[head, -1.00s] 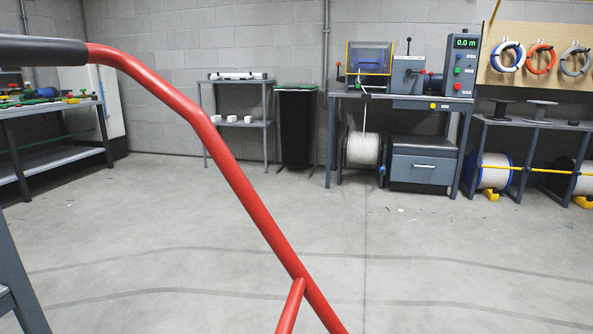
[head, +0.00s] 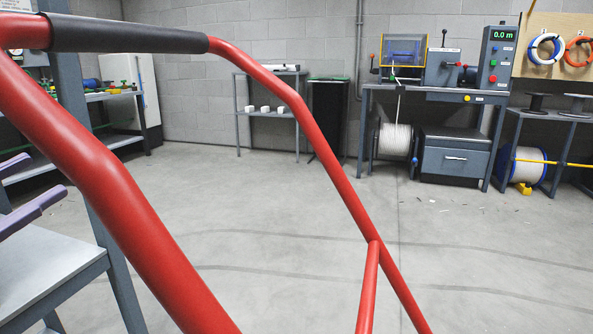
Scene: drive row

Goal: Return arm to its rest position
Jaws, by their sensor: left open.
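My left gripper (head: 47,174) shows at the left edge of the head view as two purple fingers. The fingers are apart with nothing between them, so it is open and empty. They are above a grey shelf or table top (head: 45,265) and left of a thick red tube. The rest of the left arm is out of the picture. My right gripper and right arm are not in view.
A red tubular handle (head: 335,170) with a black grip (head: 130,36) crosses close in front. A machine bench (head: 425,92) stands at the back with a cable reel (head: 396,142) and a drawer unit (head: 452,158) below. The middle floor is clear.

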